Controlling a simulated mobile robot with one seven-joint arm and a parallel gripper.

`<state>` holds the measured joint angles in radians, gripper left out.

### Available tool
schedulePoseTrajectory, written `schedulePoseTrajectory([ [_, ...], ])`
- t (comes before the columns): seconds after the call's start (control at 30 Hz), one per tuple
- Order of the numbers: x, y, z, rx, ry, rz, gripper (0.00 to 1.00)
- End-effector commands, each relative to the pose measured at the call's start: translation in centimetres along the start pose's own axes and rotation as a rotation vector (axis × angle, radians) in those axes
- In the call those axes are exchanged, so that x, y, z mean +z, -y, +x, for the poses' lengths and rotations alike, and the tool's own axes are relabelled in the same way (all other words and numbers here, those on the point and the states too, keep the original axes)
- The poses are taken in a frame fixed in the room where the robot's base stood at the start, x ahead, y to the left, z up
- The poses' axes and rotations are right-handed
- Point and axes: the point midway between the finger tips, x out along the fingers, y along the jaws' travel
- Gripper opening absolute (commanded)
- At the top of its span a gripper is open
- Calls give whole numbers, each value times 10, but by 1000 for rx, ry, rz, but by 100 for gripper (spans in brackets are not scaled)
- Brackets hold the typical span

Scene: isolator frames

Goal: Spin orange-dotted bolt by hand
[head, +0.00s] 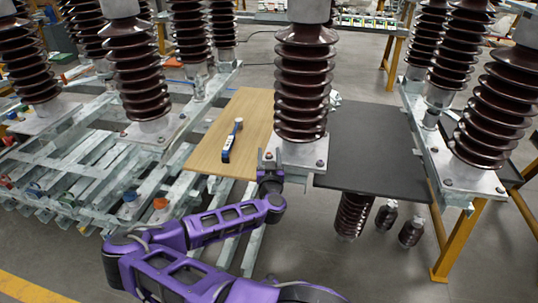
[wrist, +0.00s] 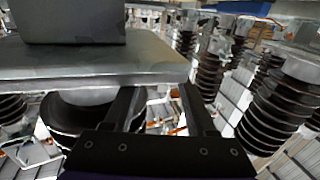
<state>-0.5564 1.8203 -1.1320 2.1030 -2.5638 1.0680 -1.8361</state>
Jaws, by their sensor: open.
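My purple arm reaches up to the base plate (head: 296,153) of the middle brown insulator (head: 304,85). My gripper (head: 269,176) is at the front left corner of this plate, at or just below its edge. In the wrist view my gripper (wrist: 158,92) has its two dark fingers spread apart, with nothing seen between them. The plate (wrist: 95,62) spans the upper left there, and the fingertips overlap its lower edge; contact cannot be told. Small bolts (head: 320,163) show at the plate's corners in the head view. No orange dot can be made out on them.
A wooden board (head: 215,150) with a blue-and-black tool (head: 229,148) lies to the left. A black tabletop (head: 375,150) is to the right, on yellow legs (head: 455,240). More insulators (head: 135,70) stand on steel frames on both sides.

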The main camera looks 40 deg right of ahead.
Motion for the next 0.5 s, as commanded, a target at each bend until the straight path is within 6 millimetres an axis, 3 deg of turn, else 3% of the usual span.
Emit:
schedulePoseTrajectory([
  [0.2,0,0,0,0,0,0,56],
  [0.5,0,0,0,0,0,1,4],
])
